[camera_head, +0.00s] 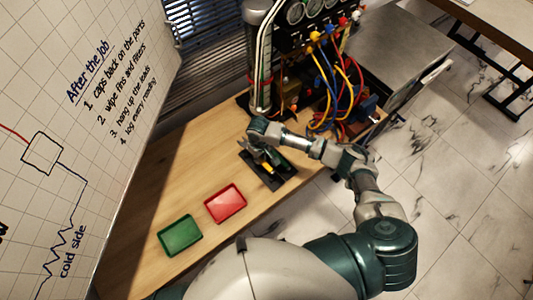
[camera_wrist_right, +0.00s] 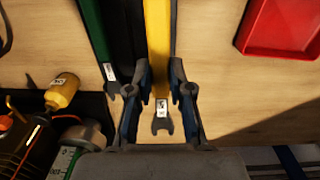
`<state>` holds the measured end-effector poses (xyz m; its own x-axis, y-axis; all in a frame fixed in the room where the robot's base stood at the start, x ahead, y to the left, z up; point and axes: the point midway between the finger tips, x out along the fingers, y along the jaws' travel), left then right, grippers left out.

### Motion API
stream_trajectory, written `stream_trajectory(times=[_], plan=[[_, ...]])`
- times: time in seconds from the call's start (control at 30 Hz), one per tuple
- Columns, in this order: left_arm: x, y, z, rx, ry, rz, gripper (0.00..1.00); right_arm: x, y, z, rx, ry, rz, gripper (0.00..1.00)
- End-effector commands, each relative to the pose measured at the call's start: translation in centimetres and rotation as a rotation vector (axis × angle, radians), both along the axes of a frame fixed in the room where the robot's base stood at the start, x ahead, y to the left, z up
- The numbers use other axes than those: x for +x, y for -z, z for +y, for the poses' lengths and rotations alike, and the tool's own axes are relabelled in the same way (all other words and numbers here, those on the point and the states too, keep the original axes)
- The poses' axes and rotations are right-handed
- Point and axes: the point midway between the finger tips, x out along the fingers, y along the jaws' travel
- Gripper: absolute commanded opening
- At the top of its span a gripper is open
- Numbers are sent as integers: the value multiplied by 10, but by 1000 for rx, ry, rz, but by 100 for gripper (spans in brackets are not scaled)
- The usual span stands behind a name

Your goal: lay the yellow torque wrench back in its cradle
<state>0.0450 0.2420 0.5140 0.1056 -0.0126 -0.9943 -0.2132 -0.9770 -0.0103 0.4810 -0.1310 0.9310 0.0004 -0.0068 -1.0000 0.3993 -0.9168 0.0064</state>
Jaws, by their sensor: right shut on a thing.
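The yellow torque wrench (camera_wrist_right: 157,40) is between the fingers of my right gripper (camera_wrist_right: 158,85), which is shut on it. Its grey open-ended head (camera_wrist_right: 162,124) points toward the bottom of the right wrist view. The black cradle (camera_wrist_right: 127,35) shows beside and partly behind the yellow handle. A green wrench (camera_wrist_right: 95,35) lies along the cradle's left side in that view. In the head view my right gripper (camera_head: 258,148) is over the dark cradle (camera_head: 262,178) on the wooden bench. I cannot tell whether the yellow wrench touches the cradle. My left gripper is not in view.
A red tray (camera_head: 225,204) and a green tray (camera_head: 180,235) stand on the bench to the left of the cradle. The gauge rig with coloured hoses (camera_head: 330,85) stands behind. A small yellow bottle (camera_wrist_right: 62,91) is near the gripper. A whiteboard (camera_head: 80,130) borders the left.

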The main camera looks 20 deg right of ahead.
Motion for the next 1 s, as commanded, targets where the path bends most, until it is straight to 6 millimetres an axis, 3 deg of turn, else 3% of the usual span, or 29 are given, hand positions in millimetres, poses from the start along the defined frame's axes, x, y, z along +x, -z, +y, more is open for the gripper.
stream_trajectory(times=[0.3, 0.7, 1.0], plan=[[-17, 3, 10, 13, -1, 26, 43, 0, 3, -6, 6, 0, 1, 0], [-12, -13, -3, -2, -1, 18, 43, -4, -1, -2, 1, 1, 1, 0], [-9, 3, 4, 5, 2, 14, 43, -4, 35, -4, 2, 2, 2, 0]])
